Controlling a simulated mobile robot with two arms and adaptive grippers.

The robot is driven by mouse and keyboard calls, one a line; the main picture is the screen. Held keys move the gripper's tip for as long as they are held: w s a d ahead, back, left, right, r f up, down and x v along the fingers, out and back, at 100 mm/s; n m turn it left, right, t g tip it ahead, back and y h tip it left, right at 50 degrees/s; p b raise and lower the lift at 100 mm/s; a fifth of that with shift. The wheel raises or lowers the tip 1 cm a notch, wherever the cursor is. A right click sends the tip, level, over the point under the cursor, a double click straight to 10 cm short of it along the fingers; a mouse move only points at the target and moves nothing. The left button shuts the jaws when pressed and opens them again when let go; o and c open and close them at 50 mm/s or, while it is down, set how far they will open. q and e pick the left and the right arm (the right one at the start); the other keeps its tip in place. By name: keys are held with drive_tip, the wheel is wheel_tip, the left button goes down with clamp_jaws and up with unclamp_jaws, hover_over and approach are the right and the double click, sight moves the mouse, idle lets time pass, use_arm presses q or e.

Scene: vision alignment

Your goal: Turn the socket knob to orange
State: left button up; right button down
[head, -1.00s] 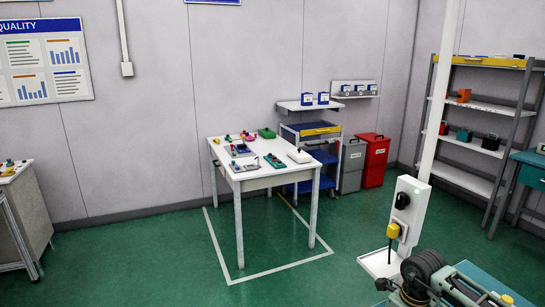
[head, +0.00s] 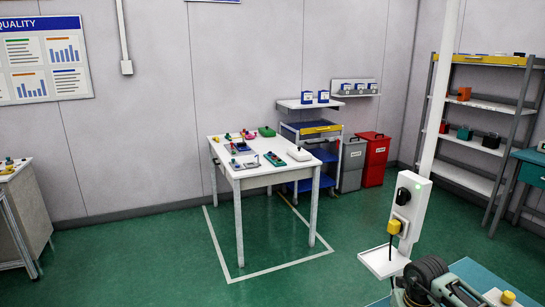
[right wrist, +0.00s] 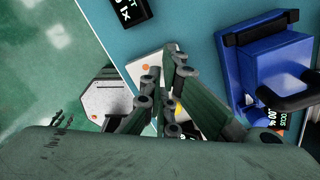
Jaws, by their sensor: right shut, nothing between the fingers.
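A white panel (head: 411,208) on a white post carries a black knob (head: 403,196) in the head view. Below the knob are a socket and a yellow plug (head: 393,227) with a black cable. A white plate with a yellow knob (head: 507,298) lies on the teal table at the lower right. My right gripper (right wrist: 172,62) is shut and empty over a white plate (right wrist: 148,66) with an orange dot. A yellow part (right wrist: 178,110) shows partly behind its fingers. Which way either knob points is too small or hidden to tell. My left gripper is out of view.
In the right wrist view, a blue device (right wrist: 265,60) stands close to the right of the fingers, and a pale box (right wrist: 105,100) is at the left. A white tray (head: 383,262) juts out below the panel. A white table (head: 262,180) stands further back.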

wheel_tip(320, 180, down, 3)
drive_tip(key=shift+r+b, duration=0.1)
drive_tip(key=shift+b, duration=0.65)
drive_tip(key=shift+s, duration=0.2)
